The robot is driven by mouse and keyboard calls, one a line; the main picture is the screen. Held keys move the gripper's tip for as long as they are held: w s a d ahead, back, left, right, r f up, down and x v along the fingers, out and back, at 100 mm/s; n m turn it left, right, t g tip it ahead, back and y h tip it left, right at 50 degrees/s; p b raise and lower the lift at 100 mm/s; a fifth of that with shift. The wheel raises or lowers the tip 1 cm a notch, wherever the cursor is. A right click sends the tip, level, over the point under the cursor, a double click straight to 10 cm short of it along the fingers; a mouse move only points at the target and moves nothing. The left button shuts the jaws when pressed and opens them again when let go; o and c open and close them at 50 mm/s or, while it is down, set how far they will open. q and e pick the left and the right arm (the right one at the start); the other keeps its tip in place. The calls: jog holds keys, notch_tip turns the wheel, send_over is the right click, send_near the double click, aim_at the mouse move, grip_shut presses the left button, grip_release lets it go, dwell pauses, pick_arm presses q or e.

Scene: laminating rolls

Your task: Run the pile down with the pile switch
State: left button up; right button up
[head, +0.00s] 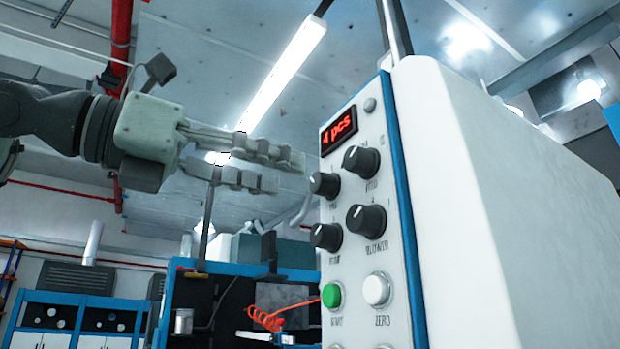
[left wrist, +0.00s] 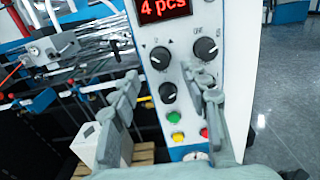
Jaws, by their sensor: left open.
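The white control panel (head: 350,270) with a blue edge stands right of centre in the head view. It carries several black knobs: upper left (head: 324,185), upper right (head: 361,162), lower left (head: 326,236) and lower right (head: 366,220). Their labels are too small to tell surely which is the pile switch. My left gripper (head: 291,172) is open and empty, its fingers pointing at the panel just left of the upper left knob. In the left wrist view, the upper left knob (left wrist: 160,58) shows between and beyond the fingertips. My right gripper is not in view.
A red display (head: 339,131) on the panel reads "4 pcs". Below the knobs are a green start button (head: 332,295) and a white zero button (head: 377,289). The left wrist view also shows a yellow button (left wrist: 178,137) and machine rods left of the panel.

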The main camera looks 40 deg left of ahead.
aim_at(315, 183)
pick_arm(q)
jog(key=x, duration=0.4)
jog(key=shift+w+d, duration=0.2)
jog(key=shift+w, duration=0.15)
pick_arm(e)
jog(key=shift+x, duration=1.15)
pick_arm(q)
jog(key=shift+c, duration=0.4)
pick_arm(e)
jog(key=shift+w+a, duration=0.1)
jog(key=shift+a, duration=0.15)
pick_arm(q)
jog(key=c, duration=0.5)
grip_shut()
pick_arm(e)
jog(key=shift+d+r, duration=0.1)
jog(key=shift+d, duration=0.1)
